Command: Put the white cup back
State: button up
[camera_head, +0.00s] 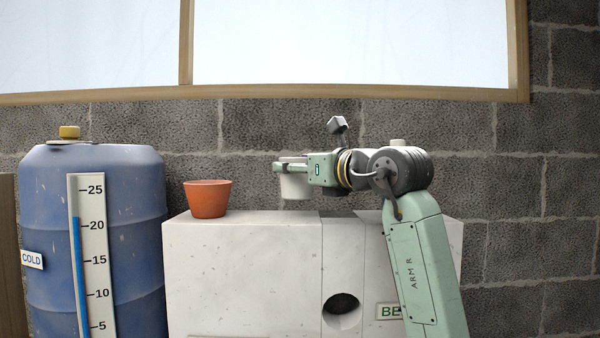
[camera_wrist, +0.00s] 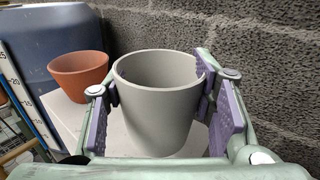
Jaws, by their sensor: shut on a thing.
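The white cup (camera_wrist: 155,110) is held upright between the purple-padded fingers of my gripper (camera_wrist: 160,100) in the wrist view. It looks empty inside. In the head view the cup (camera_head: 296,187) hangs under my gripper (camera_head: 290,166), over the top of the pale stone block. The cup's lower edge is a little above the block's top there, though the exact gap is hard to tell.
A terracotta pot (camera_head: 207,199) stands on the block (camera_head: 245,270) left of the cup; it also shows in the wrist view (camera_wrist: 79,75). A blue barrel (camera_head: 130,235) with a level gauge (camera_head: 92,250) stands left of the block. A block wall (camera_head: 255,125) is behind.

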aim_at(310, 186)
jog(key=shift+w+d, duration=0.25)
jog(key=shift+w, duration=0.6)
jog(key=shift+f+p, duration=0.7)
jog(key=shift+f, duration=1.15)
jog(key=shift+f, duration=0.2)
jog(key=o, duration=1.3)
jog(key=shift+r, duration=0.15)
jog(key=shift+d, duration=0.15)
jog(key=shift+b+v, duration=2.45)
jog(key=shift+v, duration=3.5)
